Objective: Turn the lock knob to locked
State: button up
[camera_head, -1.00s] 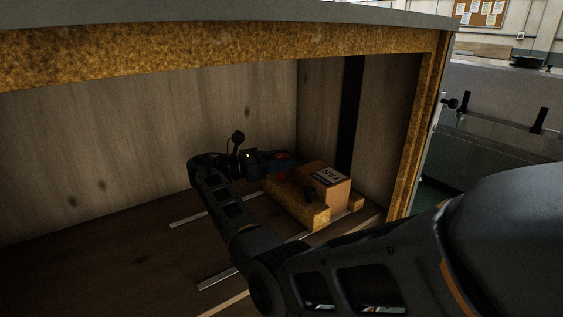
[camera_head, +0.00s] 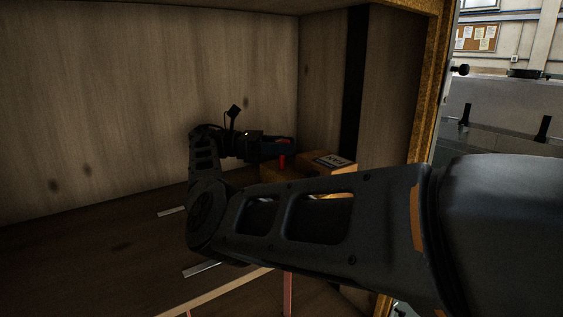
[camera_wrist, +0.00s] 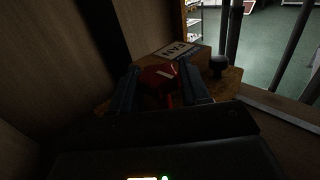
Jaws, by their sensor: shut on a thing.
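My gripper (camera_head: 284,149) is inside the wood-walled chamber, with its fingers closed around a red knob (camera_head: 282,162). In the wrist view, the two bluish fingers (camera_wrist: 160,90) stand on either side of the red knob (camera_wrist: 158,77), which has a pale mark on top. A small box labelled FAN (camera_head: 328,163) is just beyond it; its label also shows in the wrist view (camera_wrist: 177,50). A black knob (camera_wrist: 217,66) stands to the right of the fingers. I cannot read a lock position on the red knob.
The chamber's right post (camera_head: 428,130) stands near my arm. The back wall (camera_head: 150,90) is behind the gripper. Metal strips (camera_head: 202,269) lie on the dark floor. My arm hides much of the wooden block in the head view.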

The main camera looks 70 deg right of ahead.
aim_at(284, 140)
jog(key=shift+f+m+y+b, duration=0.15)
jog(key=shift+m+y+b, duration=0.15)
jog(key=shift+y+b, duration=0.55)
jog(key=shift+h, duration=0.25)
jog(key=o, duration=1)
jog(key=shift+r, duration=0.4)
jog(key=r, duration=0.4)
jog(key=shift+s+d+p, duration=0.15)
jog(key=shift+s+p, duration=0.1)
jog(key=shift+p, duration=0.05)
jog(key=s+d+r+p, duration=0.1)
jog(key=s+d+r, duration=0.4)
jog(key=s, duration=0.5)
jog(key=shift+r, duration=0.7)
jog(key=shift+d, duration=0.1)
